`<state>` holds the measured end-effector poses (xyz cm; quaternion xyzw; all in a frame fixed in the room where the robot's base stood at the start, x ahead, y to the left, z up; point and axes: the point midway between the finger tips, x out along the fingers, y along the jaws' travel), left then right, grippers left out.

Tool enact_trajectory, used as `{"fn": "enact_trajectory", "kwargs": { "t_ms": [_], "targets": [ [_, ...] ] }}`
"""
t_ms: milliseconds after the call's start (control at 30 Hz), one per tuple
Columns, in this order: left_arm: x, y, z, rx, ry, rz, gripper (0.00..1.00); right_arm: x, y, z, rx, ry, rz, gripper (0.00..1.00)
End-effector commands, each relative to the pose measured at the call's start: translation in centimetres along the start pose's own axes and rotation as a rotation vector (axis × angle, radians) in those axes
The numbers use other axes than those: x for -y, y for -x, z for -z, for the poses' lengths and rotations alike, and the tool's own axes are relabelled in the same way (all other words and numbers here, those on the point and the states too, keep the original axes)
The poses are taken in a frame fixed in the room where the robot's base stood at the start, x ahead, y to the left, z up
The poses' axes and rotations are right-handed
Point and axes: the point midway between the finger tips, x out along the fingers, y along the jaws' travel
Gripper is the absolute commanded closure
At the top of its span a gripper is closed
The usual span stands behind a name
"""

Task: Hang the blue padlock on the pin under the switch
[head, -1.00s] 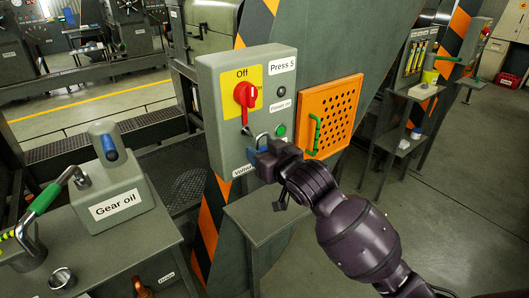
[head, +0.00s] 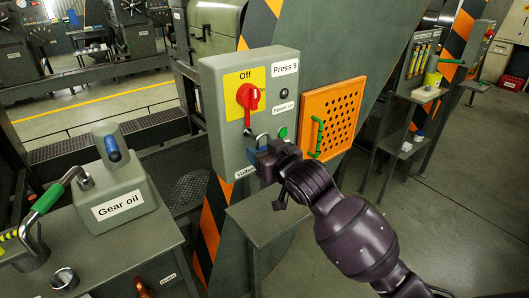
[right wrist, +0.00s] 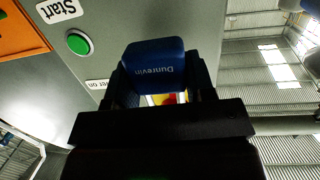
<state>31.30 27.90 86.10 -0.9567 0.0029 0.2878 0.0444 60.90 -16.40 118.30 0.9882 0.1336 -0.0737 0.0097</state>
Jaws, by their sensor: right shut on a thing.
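My right gripper (head: 264,158) is shut on the blue padlock (head: 252,154), in front of the grey switch box (head: 220,110). The padlock's metal shackle (head: 262,138) points up, close to the pin (head: 248,131) below the red switch (head: 248,97). I cannot tell whether the shackle touches or is around the pin. My left gripper is not in view.
A green button (head: 283,132) is right of the shackle. An orange perforated panel (head: 345,115) with a green handle is beside the box. A small grey shelf (head: 265,215) is below. A gear oil can (head: 118,190) stands on the left bench.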

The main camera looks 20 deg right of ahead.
Motion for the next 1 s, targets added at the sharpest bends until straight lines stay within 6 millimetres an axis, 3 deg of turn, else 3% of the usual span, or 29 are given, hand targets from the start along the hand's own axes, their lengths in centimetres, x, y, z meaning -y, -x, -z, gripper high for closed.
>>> {"fn": "enact_trajectory", "kwargs": {
  "t_ms": [1000],
  "targets": [
    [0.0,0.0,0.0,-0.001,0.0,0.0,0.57,0.1,-1.5,0.3,-0.001,0.0,0.0,0.76]
  ]
}}
